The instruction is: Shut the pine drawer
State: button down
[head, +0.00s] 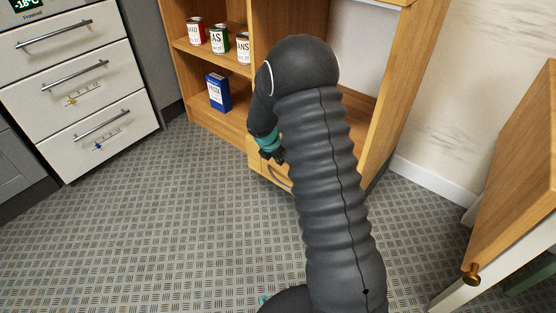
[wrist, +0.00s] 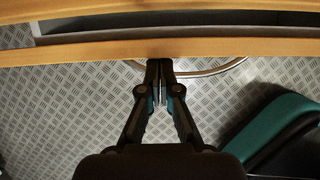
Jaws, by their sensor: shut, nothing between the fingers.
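The pine drawer (head: 263,171) is at the bottom of the pine shelf unit, with its front standing out from the unit, so it is partly open. It has a curved metal handle (head: 278,178). In the wrist view, the drawer's front edge (wrist: 90,49) crosses the top, with a strip of its grey inside behind it. The handle shows below it (wrist: 215,71). My gripper (head: 272,157) is shut and empty. In the wrist view its fingertips (wrist: 160,65) are at the drawer front, beside the handle; I cannot tell if they touch. My arm hides much of the drawer in the head view.
The shelf unit (head: 258,45) holds several cans (head: 219,39) and a blue box (head: 218,92). A white freezer (head: 80,80) with drawers stands at left. A wooden table (head: 515,160) with a brass knob (head: 472,274) is at right. The grey patterned floor (head: 180,220) is clear.

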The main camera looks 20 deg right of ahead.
jog(key=w+d+p, duration=0.2)
jog(key=d, duration=0.1)
jog(key=shift+r, duration=0.2)
jog(key=shift+w+d+f, duration=0.1)
jog(key=shift+w+d, duration=0.2)
jog(key=shift+s+a, duration=0.1)
jog(key=shift+a, duration=0.15)
jog(key=s+a+r+p, duration=0.1)
jog(key=s+a+r, duration=0.3)
jog(key=r, duration=0.5)
jog(key=shift+s+a, duration=0.35)
jog(key=shift+a, duration=0.8)
